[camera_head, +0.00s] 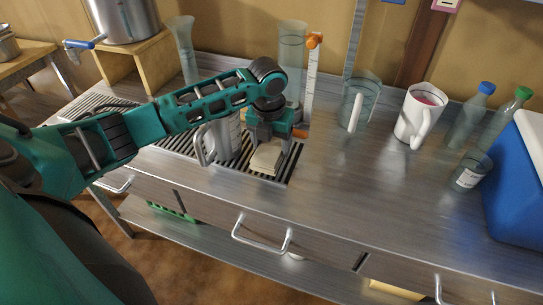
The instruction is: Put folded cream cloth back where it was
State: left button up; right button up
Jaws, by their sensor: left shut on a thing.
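The folded cream cloth (266,159) is a small pale block low under my left gripper (268,142), over the slotted drain grille (230,172) near the counter's front. My left arm reaches in from the left, and the gripper points down, shut on the cloth. The fingers and the cloth's upper part are partly hidden by the wrist. I cannot tell whether the cloth touches the grille. My right gripper is not in view.
A pitcher (217,141) stands close left of the gripper. Tall glass cylinders (292,48) stand behind it. A clear jug (354,108), a white jug (416,120), capped bottles (468,118) and a blue cooler (520,190) are to the right. The counter's front middle (350,205) is clear.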

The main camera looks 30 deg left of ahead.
aim_at(269, 150)
pick_arm(q)
jog(key=shift+f, duration=2.4)
jog(key=shift+f, duration=0.1)
jog(key=o, duration=0.9)
jog(key=shift+o, duration=0.2)
jog(key=r, duration=0.4)
jog(key=s+r, duration=0.1)
jog(key=r, duration=0.7)
jog(key=shift+s+d+r, duration=0.1)
jog(key=shift+s+d, duration=0.1)
jog(key=shift+s, duration=0.05)
